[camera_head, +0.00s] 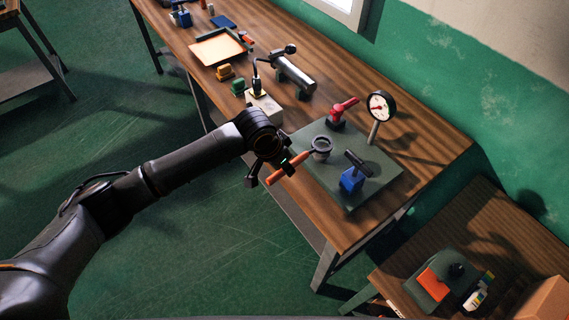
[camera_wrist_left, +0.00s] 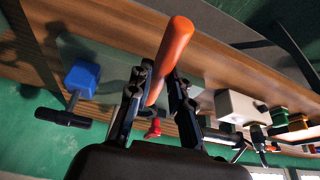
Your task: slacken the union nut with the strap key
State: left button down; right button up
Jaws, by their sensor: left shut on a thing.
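The strap key (camera_head: 275,178) has an orange handle that slants up to the right toward a dark ring. The handle also shows large in the left wrist view (camera_wrist_left: 173,48). My left gripper (camera_head: 285,164) is shut on this handle at the front edge of the grey-green plate. The union nut (camera_head: 321,147) is at the dark, round fitting on the plate, at the handle's far end. The strap seems to sit around it, but I cannot tell how tightly. The fitting is hidden behind the fingers in the wrist view. My right gripper is in neither view.
On the plate (camera_head: 371,187) stand a blue valve (camera_head: 352,181) with a dark bar handle, a red-handled valve (camera_head: 340,113) and a gauge (camera_head: 381,106). A pale block (camera_head: 264,107) and a metal cylinder (camera_head: 296,75) are farther left. The wooden bench's right end is clear.

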pick_arm(q)
jog(key=shift+f+b, duration=0.55)
jog(key=shift+f, duration=0.7)
dwell(0.4)
jog(key=shift+s+d+r+n+p, duration=0.15)
jog(key=shift+s+d+n+p, duration=0.2)
jog(key=shift+p, duration=0.4)
jog(key=s+d+n+t+y+p, duration=0.1)
jog(key=s+d+n+y+p, duration=0.1)
jog(key=s+d+n+p, duration=0.2)
jog(key=shift+d+n+p, duration=0.75)
jog(key=shift+d+n, duration=0.9)
jog(key=shift+d, duration=0.5)
jog(key=shift+y, duration=0.3)
